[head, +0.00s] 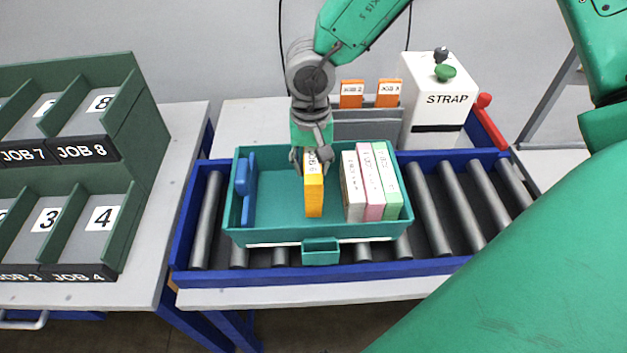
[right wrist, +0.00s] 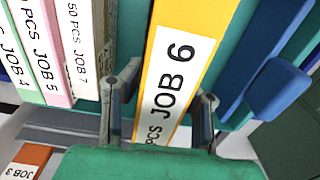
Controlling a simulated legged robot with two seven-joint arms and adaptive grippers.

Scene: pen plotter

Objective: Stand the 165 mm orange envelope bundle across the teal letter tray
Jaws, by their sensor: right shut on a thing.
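The orange-yellow envelope bundle (head: 314,198), labelled JOB 6, is upright inside the teal letter tray (head: 275,232), with open gaps on both sides. It also shows in the right wrist view (right wrist: 192,22). My right gripper (head: 312,162) comes down from above and is shut on its upper end, one finger on each side (right wrist: 163,108). Whether the bundle's lower edge touches the tray floor cannot be told. My left gripper is not in view.
White (head: 353,187), pink (head: 372,182) and green (head: 388,182) bundles stand at the tray's right. A blue piece (head: 247,188) is at its left end. The tray sits on a roller conveyor (head: 430,209). A STRAP machine (head: 437,90) stands behind; green pigeonholes (head: 150,140) are left.

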